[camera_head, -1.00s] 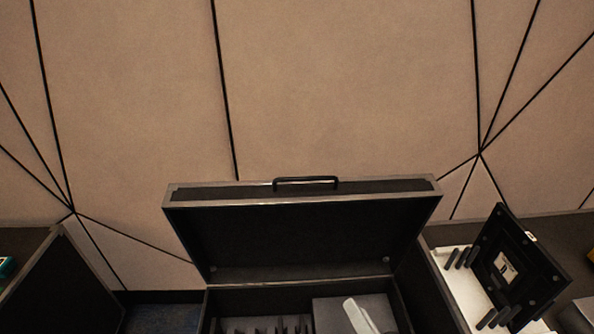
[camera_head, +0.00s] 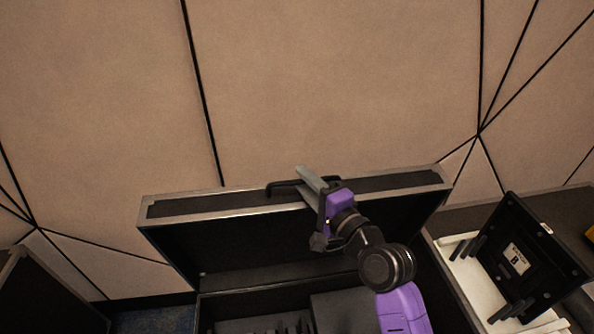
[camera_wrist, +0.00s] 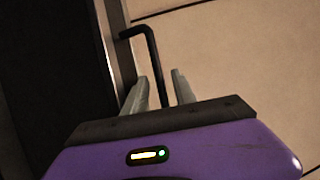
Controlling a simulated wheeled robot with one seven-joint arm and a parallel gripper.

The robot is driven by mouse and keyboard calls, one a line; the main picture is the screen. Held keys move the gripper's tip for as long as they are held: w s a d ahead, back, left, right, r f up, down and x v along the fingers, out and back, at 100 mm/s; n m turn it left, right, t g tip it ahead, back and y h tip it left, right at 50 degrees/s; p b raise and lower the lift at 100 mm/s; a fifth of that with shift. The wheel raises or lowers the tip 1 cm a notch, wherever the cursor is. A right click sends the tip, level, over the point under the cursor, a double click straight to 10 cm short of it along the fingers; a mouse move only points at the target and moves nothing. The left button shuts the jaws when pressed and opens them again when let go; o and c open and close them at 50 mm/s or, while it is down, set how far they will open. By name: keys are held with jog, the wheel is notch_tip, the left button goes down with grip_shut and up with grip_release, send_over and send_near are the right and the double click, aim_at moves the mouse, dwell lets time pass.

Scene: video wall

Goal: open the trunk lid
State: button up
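The black trunk's lid (camera_head: 400,183) stands raised, with its metal-edged rim up and the open box (camera_head: 262,316) below it. A black handle (camera_head: 277,188) is fixed on the lid's upper edge. My gripper (camera_head: 300,173) is at this handle, partly covering it. In the wrist view the handle (camera_wrist: 155,55) runs between the two grey fingers of my gripper (camera_wrist: 160,80). The fingers are apart, with a gap showing on the right side of the bar. The lid's edge (camera_wrist: 118,50) is just left of the fingers. My arm hides part of the lid and box.
A beige panelled wall (camera_head: 330,80) with black seams stands behind the trunk. On the right, a black panel with pegs (camera_head: 520,265) leans over a white tray (camera_head: 470,280). Another dark case (camera_head: 45,295) is at the lower left.

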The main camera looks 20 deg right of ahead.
jog(key=shift+w+a, duration=0.2)
jog(key=shift+w, duration=0.65)
jog(key=shift+w+a, duration=0.15)
jog(key=shift+w, duration=0.7)
grip_shut()
jog(key=shift+f, duration=0.1)
